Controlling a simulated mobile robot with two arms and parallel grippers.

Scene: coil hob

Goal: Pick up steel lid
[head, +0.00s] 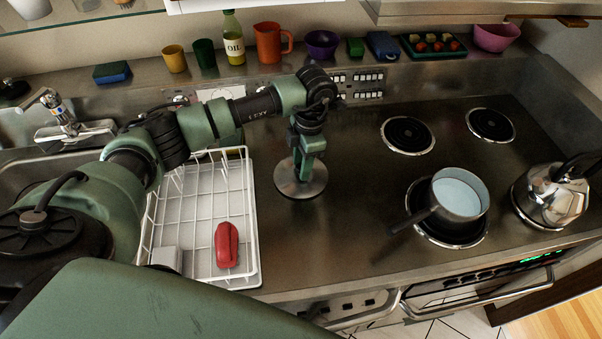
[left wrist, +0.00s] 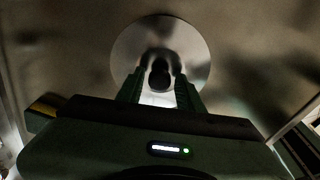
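The steel lid (head: 287,187) is a flat round disc lying on the steel counter, between the dish rack and the hob. It also shows in the left wrist view (left wrist: 128,48), with its dark knob (left wrist: 160,74) near the middle. My left gripper (head: 304,174) points down over the lid and hides part of it in the head view. In the left wrist view its two fingers (left wrist: 160,88) stand on either side of the knob, apart, with a gap showing between them. My right gripper is not in view.
A white wire dish rack (head: 153,215) with a red object (head: 227,245) stands left of the lid. On the hob at right are a saucepan (head: 459,194) and a kettle (head: 552,198). Cups and an oil bottle (head: 233,40) line the back ledge. Counter around the lid is clear.

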